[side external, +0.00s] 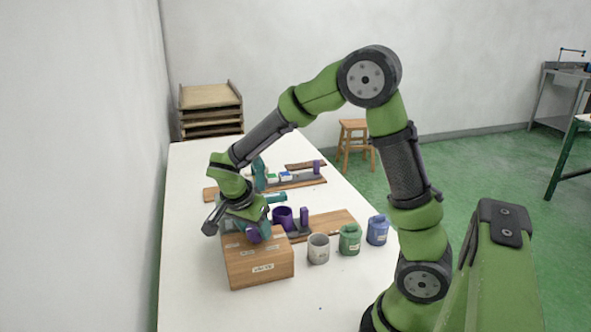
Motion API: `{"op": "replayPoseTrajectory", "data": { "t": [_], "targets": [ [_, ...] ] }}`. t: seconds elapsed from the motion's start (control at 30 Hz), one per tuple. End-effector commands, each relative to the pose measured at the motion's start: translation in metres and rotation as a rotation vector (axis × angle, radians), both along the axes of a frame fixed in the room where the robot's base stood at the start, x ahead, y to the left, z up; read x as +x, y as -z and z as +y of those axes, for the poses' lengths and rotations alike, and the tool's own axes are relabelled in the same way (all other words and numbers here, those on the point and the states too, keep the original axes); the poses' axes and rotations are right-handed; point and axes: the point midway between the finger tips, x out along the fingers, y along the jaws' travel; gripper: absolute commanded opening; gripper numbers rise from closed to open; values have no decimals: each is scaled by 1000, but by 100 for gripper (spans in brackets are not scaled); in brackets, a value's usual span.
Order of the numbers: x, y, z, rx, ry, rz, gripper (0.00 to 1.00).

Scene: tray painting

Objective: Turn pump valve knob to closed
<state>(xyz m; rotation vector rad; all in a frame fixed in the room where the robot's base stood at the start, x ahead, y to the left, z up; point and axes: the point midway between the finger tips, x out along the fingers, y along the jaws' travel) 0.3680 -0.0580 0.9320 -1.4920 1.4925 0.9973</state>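A wooden box (262,270) with small white labels on its top and front stands on the near part of the white table. My gripper (252,231) points down at the back of the box top. A small purple part (254,235) shows at the gripper's end. I cannot tell whether it is the valve knob or part of the gripper. The gripper's fingers are too small and covered to show whether they are open or shut. No pump valve knob can be clearly made out; the gripper and wrist hide part of the box top.
A grey cup (318,249), a green jar (350,240) and a blue jar (377,230) stand right of the box. Behind it are a purple ring-shaped part (283,217) and a purple block (304,216) by wooden boards. The white table (190,300) is clear at the near left.

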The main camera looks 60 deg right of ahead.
Motion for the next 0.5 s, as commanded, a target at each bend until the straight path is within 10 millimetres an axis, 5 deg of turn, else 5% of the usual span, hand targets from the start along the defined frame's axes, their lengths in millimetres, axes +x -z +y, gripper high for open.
{"op": "replayPoseTrajectory", "data": {
  "t": [0.23, 0.5],
  "targets": [
    [0, 0, 0, 0, 0, -1, 17],
    [0, -1, 0, 0, -33, -1, 17]
  ]
}}
